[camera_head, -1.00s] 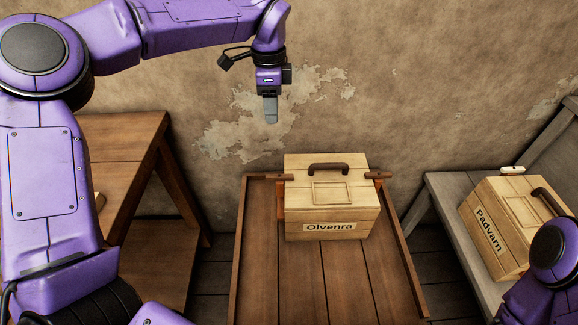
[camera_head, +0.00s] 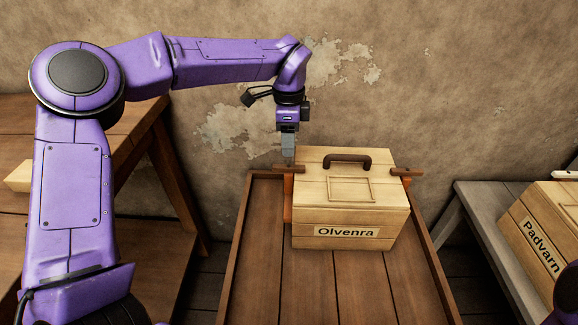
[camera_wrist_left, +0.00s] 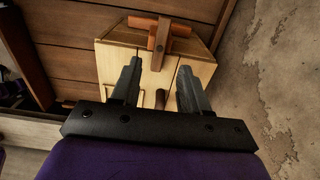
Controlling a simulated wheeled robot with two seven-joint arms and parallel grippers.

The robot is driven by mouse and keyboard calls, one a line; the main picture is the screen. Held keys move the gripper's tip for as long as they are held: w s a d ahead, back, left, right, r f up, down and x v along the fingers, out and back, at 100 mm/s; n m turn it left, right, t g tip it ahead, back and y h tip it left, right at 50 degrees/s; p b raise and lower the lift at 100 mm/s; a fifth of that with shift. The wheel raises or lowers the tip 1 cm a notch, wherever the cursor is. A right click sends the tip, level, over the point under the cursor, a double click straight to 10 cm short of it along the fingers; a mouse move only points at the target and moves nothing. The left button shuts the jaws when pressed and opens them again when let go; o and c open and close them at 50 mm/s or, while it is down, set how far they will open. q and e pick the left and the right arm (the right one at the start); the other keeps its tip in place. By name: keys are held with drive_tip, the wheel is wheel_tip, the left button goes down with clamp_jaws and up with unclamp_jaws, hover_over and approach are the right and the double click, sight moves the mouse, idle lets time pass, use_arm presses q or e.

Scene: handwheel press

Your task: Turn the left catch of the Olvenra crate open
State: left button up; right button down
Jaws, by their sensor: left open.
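The Olvenra crate (camera_head: 350,216) is a pale wooden box with a dark lid handle (camera_head: 348,159) and a name label on its front. Its left catch (camera_head: 284,167) is a brown bar at the lid's left edge, with an orange part below on the crate's side. In the left wrist view, the catch's brown bar (camera_wrist_left: 161,42) crosses an orange bar ahead of the fingers. My left gripper (camera_head: 288,147) is open and empty, just above the left catch; its spread fingers (camera_wrist_left: 159,68) show over the crate's lid. My right gripper is out of view.
The crate stands on a brown wooden table (camera_head: 340,285) with raised side rims. The right catch (camera_head: 406,172) sticks out at its right. The Padvarn crate (camera_head: 540,235) stands on a grey bench at right. A wall rises close behind.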

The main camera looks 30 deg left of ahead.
sight(289, 166)
use_arm(q)
wheel_tip(289, 166, down, 7)
drive_tip(key=shift+f+b, duration=0.1)
drive_tip(key=shift+b, duration=0.2)
clamp_jaws()
